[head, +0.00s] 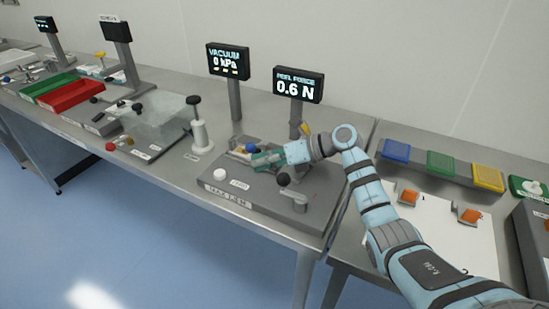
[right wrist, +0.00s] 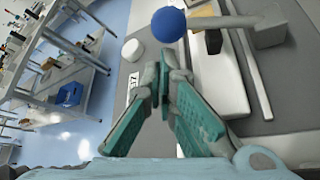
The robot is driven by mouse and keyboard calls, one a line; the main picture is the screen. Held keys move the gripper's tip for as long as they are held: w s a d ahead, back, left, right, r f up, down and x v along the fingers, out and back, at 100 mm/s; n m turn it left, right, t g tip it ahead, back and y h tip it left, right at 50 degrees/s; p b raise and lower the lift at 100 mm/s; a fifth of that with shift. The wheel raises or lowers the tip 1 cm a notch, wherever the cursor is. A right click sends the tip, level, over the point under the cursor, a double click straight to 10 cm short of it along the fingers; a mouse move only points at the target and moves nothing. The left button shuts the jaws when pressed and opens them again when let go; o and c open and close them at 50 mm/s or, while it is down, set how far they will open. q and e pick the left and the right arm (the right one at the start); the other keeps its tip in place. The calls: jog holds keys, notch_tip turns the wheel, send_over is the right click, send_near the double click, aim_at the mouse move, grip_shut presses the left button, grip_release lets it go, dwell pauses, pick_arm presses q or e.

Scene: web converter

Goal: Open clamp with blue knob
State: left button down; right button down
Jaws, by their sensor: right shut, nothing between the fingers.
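The blue knob (head: 251,148) is a small ball at the end of the clamp lever on the grey test fixture (head: 228,201). In the right wrist view the knob (right wrist: 168,24) sits on a grey arm that runs right to a block, the clamp (right wrist: 262,30). My right gripper (head: 262,159) has teal fingers and is low over the fixture, close beside the knob. In the right wrist view the fingertips (right wrist: 173,82) are together and empty, with the knob just beyond them and a visible gap between. My left gripper is not in view.
A black-knobbed crank (head: 293,190) stands at the fixture's front right, close to my right arm. A white button (head: 219,174) is at its left. The peel force display (head: 298,85) stands behind and reads 0.6 N. Colored pads (head: 442,163) lie on the right table.

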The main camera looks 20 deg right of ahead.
jog(key=shift+w+a+f, duration=0.2)
jog(key=shift+w+a, duration=0.05)
jog(key=shift+w, duration=0.05)
jog(key=shift+d+r+p, duration=0.15)
jog(key=shift+r+p, duration=0.35)
jog(key=shift+r, duration=0.25)
jog(key=shift+f, duration=0.15)
jog(key=p+v, duration=0.1)
jog(key=v, duration=0.9)
jog(key=shift+d+f+p, duration=0.1)
jog(key=shift+d+p, duration=0.1)
jog(key=shift+p, duration=0.1)
jog(key=shift+w, duration=0.1)
jog(key=shift+w+a, duration=0.1)
jog(key=shift+a, duration=0.05)
